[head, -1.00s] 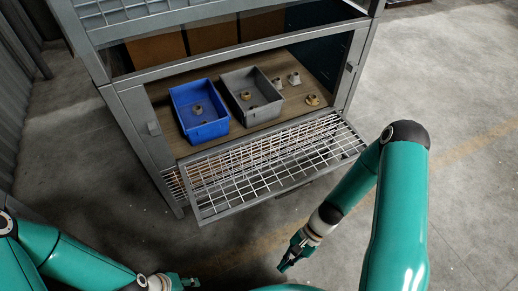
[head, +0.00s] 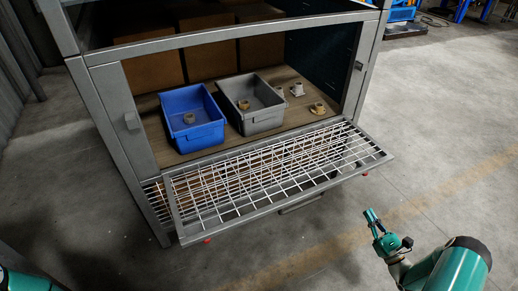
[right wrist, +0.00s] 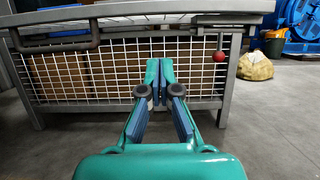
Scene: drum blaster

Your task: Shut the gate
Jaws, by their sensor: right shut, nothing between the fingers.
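The gate (head: 262,208) is a grey-framed wire mesh panel on the front of the cabinet. It is folded down and juts out from the opening, lying nearly flat. In the right wrist view the gate's front edge (right wrist: 150,10) runs across the top, with a dark bar handle (right wrist: 52,46) and a red knob (right wrist: 219,57) hanging below it. My right gripper (head: 370,214) is shut and empty, in front of the gate's right end and apart from it. Its closed fingers (right wrist: 159,72) point towards the cabinet. My left gripper is out of view.
Inside the cabinet (head: 105,110) stand a blue bin (head: 190,148) and a grey bin (head: 260,127), each holding a fitting. Several loose fittings lie to the right, including a brass one (head: 318,108). The concrete floor (head: 440,160) right of the cabinet is clear.

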